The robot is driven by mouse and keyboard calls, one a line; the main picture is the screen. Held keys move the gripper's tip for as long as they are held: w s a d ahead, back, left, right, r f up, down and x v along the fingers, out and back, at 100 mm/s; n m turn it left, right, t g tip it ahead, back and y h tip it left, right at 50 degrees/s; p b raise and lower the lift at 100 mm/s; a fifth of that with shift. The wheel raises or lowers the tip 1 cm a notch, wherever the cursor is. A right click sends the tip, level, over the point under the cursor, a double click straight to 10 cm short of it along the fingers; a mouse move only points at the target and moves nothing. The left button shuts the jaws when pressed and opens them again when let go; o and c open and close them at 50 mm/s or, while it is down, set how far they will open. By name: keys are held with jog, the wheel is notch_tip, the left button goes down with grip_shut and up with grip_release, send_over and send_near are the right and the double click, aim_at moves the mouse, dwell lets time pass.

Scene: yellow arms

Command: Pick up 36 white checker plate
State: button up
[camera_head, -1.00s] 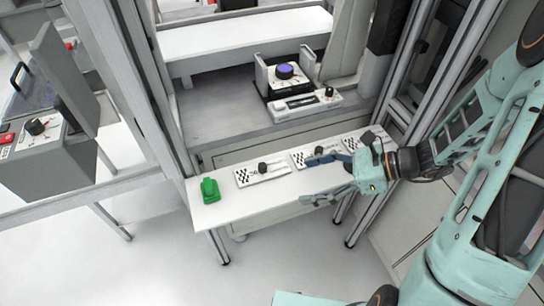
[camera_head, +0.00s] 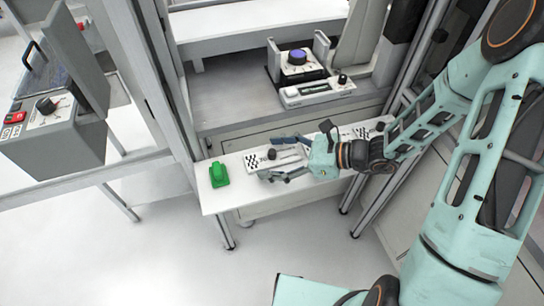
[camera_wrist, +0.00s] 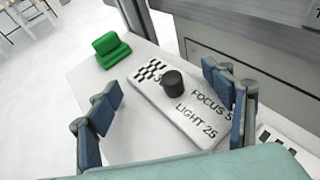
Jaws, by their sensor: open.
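A white plate with a black-and-white checker patch and a black knob lies on the white table; this checker plate shows in the wrist view (camera_wrist: 182,107) and partly in the head view (camera_head: 254,164). Its lettering reads "FOCUS 5" and "LIGHT 25"; I cannot make out a 36. My gripper (camera_head: 267,158) is open over the plate. In the wrist view my gripper's blue fingers (camera_wrist: 163,108) stand apart on either side of the plate, with nothing between them held. The right finger hides part of the plate's far edge.
A green block (camera_head: 219,174) sits at the table's left end. Another checker plate (camera_head: 360,131) lies to the right, partly hidden by my arm. Behind the table, a cabinet ledge bears a device with a purple knob (camera_head: 297,57). Frame posts stand on both sides.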

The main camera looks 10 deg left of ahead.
jog(key=shift+a+f, duration=0.1)
jog(key=shift+a, duration=0.15)
jog(key=shift+d+f, duration=0.1)
grip_shut()
dwell(0.4)
